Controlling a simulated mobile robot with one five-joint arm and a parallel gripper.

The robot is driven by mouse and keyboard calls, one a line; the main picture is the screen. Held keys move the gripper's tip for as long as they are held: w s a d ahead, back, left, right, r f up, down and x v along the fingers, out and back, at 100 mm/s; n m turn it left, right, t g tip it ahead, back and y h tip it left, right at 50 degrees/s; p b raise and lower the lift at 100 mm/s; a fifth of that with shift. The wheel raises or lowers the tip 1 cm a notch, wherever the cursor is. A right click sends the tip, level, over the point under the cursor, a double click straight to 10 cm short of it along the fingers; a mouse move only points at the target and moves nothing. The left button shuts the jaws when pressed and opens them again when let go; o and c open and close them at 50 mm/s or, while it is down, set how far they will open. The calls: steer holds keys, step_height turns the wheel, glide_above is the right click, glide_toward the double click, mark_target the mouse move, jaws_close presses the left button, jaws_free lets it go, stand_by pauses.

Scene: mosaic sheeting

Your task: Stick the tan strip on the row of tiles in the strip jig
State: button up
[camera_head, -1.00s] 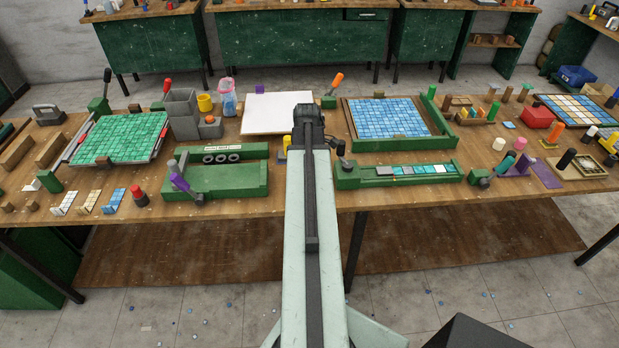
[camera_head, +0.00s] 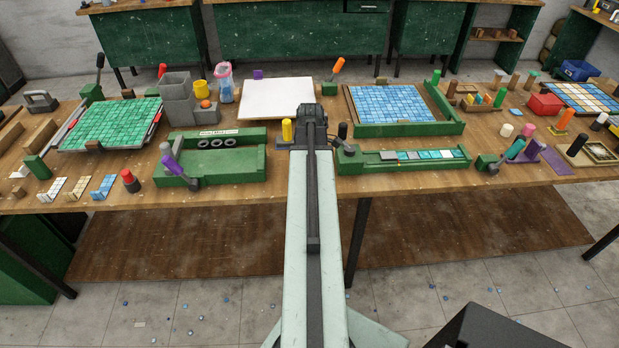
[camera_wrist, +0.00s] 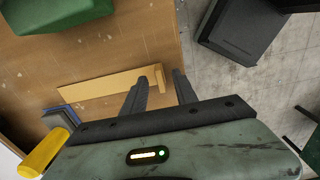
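The tan strip (camera_wrist: 105,90) lies flat on the wooden tabletop in the wrist view, with a small upright tab (camera_wrist: 159,78) at its right end. My gripper (camera_wrist: 161,77) is open, with its two dark fingertips on either side of the tab. I cannot tell whether they are level with it or above it. In the head view my arm hides the gripper and the strip. The green strip jig (camera_head: 347,164) stands right of my arm, with a row of teal, white and grey tiles (camera_head: 425,155) in it.
A yellow cylinder (camera_head: 287,130) stands just left of my arm; it also shows in the wrist view (camera_wrist: 42,153). A green tray (camera_head: 225,172) is to the left. A blue mosaic panel (camera_head: 390,104) lies behind the jig. The table's edge runs close beside the strip's tab.

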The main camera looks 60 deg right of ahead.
steer(key=shift+r, duration=0.1)
steer(key=shift+c, duration=0.3)
jaws_close()
stand_by(1.0)
